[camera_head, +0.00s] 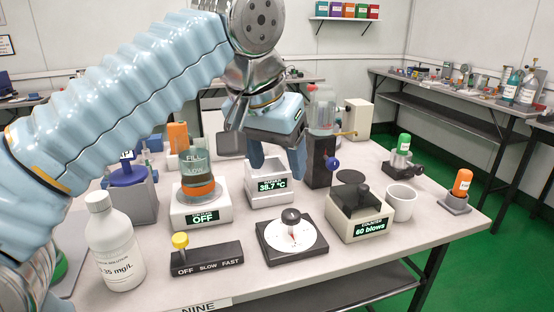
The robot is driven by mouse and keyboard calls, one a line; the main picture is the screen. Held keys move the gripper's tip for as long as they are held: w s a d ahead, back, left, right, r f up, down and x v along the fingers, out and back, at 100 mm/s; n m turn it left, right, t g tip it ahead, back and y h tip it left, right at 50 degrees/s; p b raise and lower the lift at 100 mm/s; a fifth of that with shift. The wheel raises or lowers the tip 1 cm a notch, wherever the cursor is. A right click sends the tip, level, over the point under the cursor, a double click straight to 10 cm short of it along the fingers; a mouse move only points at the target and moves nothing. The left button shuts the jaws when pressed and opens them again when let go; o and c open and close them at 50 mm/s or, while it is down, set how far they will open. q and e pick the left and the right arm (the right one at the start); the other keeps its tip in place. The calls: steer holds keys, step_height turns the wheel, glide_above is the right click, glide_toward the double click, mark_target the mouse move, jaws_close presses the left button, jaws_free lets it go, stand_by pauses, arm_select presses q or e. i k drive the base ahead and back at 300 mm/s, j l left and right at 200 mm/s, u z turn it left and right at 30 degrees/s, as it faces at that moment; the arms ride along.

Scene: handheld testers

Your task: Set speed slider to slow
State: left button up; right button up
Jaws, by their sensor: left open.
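The speed slider (207,260) is a black bar at the front left of the table, marked OFF, SLOW and FAST. Its yellow knob (180,241) stands upright at the left end, by OFF. My left gripper (278,164) points down, open, with nothing seen between its fingers. It is above and behind the white unit reading 38.7 °C (270,187), well apart from the slider, to its right and farther back. A white unit with a display reading OFF (202,214) stands behind the slider and bears a glass vessel with an orange band (197,188). My right gripper is not in view.
A white bottle (115,245) stands left of the slider. A black-based dial (292,238) lies right of it, then a counter unit (360,208) and a white cup (401,202). The table's front edge is close before the slider. My left arm crosses above the left side.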

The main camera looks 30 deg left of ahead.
mark_target(180, 240)
steer(key=k, duration=1)
